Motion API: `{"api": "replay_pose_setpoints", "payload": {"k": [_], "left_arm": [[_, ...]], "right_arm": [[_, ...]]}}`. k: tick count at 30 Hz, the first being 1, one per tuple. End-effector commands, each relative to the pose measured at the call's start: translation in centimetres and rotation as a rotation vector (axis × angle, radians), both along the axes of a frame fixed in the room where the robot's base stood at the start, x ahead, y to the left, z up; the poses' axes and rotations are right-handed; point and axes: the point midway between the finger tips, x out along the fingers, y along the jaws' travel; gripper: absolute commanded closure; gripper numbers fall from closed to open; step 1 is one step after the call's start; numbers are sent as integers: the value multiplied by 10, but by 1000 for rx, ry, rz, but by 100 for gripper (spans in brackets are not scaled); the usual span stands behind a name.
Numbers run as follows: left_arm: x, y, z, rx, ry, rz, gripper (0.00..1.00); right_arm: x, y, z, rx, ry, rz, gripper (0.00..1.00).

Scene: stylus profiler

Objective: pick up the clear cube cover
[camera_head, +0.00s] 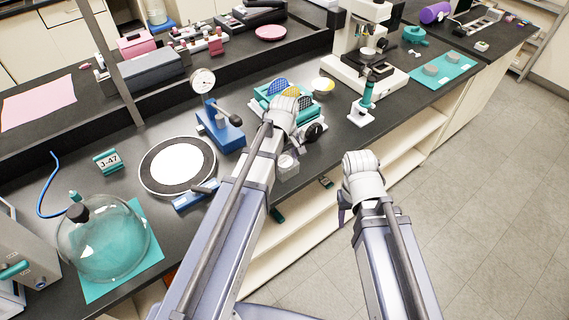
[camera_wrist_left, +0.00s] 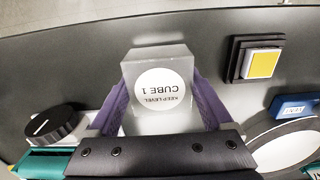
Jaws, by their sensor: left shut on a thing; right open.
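The clear cube cover (camera_wrist_left: 158,62) is a see-through box with a round white label reading "KEEP LEVEL CUBE 1". In the left wrist view it sits between the purple fingers of my left gripper (camera_wrist_left: 161,82), which is shut on it. In the head view a small clear block with a pale top, which looks like the cover (camera_head: 288,166), shows beside my left forearm near the counter's front edge. My left fingers are mostly hidden there by my arm. My right gripper (camera_head: 343,207) is open and empty, in front of the counter.
A teal-based device with a black dial (camera_head: 315,131) stands close to my left wrist. Blue gauge stand (camera_head: 220,127), round white plate (camera_head: 177,165) and glass dome (camera_head: 103,240) are left of my left arm. A microscope (camera_head: 365,60) stands at back right.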

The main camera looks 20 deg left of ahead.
Motion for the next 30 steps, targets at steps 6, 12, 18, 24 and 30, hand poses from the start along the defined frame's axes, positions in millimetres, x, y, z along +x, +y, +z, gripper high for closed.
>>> {"api": "replay_pose_setpoints", "payload": {"k": [6, 12, 18, 24, 30], "left_arm": [[0, 0, 34, 0, 0, 0, 69], [0, 0, 66, 0, 0, 0, 69], [0, 0, 88, 0, 0, 0, 69], [0, 0, 91, 0, 0, 0, 69], [0, 0, 90, 0, 0, 0, 19]], "right_arm": [[0, 0, 34, 0, 0, 0, 48], [0, 0, 66, 0, 0, 1, 48], [0, 0, 88, 0, 0, 2, 48], [0, 0, 91, 0, 0, 3, 48], [0, 0, 90, 0, 0, 3, 48]]}}
